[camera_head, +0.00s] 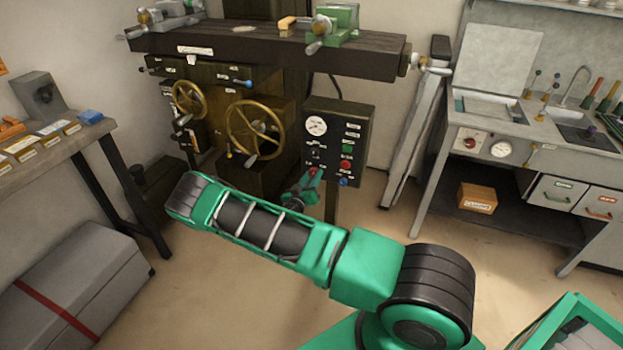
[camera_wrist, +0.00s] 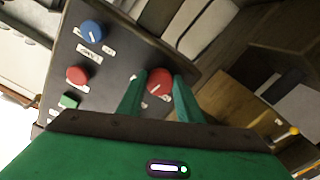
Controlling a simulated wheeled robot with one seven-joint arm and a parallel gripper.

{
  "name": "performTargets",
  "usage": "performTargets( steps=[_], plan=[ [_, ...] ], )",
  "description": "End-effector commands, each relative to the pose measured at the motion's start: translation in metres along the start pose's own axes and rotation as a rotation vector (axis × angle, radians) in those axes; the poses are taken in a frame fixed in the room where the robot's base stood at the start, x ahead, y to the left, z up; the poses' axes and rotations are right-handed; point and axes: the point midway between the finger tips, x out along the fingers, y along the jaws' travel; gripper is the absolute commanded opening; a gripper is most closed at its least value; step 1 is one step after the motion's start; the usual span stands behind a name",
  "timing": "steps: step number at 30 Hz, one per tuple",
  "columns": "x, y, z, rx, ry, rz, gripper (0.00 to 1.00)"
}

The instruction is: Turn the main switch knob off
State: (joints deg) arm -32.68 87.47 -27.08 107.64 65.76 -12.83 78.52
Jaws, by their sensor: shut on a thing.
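The dark control panel (camera_head: 360,122) stands upright on a post in front of the machine; it also shows in the wrist view (camera_wrist: 112,75). My gripper (camera_wrist: 160,76) is at the panel, one green finger on each side of a round red knob (camera_wrist: 159,82), and is shut on it. The knob's label is too small or hidden to read, so I cannot confirm its name. In the head view my gripper (camera_head: 312,178) reaches the panel's lower left, mostly covering the knob.
Beside the held knob on the panel are a blue knob (camera_wrist: 91,31), a red button (camera_wrist: 77,75) and a green button (camera_wrist: 69,101). A dial (camera_head: 316,125) sits at the panel's upper left. A brass handwheel (camera_head: 255,130) is on the machine left of it.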

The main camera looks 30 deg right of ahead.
Motion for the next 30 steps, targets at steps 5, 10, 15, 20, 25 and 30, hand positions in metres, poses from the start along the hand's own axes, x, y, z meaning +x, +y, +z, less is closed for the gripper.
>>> performTargets(
  steps=[5, 10, 15, 20, 25, 30],
  plan=[
    [-0.0019, -0.0070, -0.0030, -0.160, 0.006, -0.014, 0.10],
    [-0.0018, -0.0066, -0.0027, -0.321, 0.007, -0.014, 0.10],
    [-0.0020, -0.0065, -0.0023, -0.482, 0.007, -0.014, 0.10],
    [-0.0023, -0.0066, -0.0022, -0.629, 0.007, -0.014, 0.10],
    [-0.0023, -0.0065, -0.0024, -0.768, 0.008, -0.014, 0.10],
    [-0.0024, -0.0063, -0.0017, -0.877, 0.008, -0.015, 0.10]
  ],
)
